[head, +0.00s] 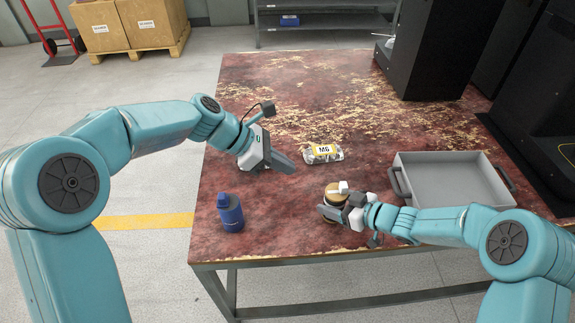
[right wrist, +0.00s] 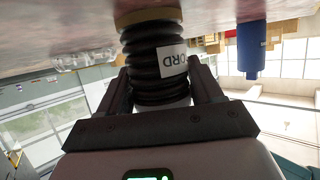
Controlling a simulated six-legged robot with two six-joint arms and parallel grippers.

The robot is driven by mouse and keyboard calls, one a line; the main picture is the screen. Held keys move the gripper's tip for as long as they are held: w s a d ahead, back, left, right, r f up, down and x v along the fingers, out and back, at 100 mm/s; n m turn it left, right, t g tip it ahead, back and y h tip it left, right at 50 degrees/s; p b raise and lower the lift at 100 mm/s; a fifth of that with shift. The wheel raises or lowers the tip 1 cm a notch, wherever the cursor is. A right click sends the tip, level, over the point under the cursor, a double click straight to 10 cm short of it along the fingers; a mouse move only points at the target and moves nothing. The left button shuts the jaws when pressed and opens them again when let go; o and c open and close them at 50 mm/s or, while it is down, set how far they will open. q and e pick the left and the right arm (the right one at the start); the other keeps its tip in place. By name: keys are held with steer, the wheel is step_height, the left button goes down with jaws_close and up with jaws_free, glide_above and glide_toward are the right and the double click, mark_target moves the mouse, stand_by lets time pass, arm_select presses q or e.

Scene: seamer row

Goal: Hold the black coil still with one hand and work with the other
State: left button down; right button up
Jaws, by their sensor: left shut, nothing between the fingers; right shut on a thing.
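The black coil (right wrist: 153,50) is a ribbed stack with a tan end and a white label whose upside-down letters read in part "ORD". In the head view the coil (head: 333,190) stands near the table's front edge, mostly covered by my right gripper. My right gripper (right wrist: 160,78) is shut on the coil, one finger on each side. It also shows in the head view (head: 330,206). My left gripper (head: 284,164) is shut and empty above the table, to the upper left of the coil.
A clear bag labelled M6 (head: 323,154) lies behind the coil. A blue bottle (head: 230,213) stands at front left. A grey tray with handles (head: 449,157) is at right. Black machines (head: 436,50) stand at the back right. The table (head: 270,100) is clear at back left.

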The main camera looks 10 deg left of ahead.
steer(key=o, duration=1.2)
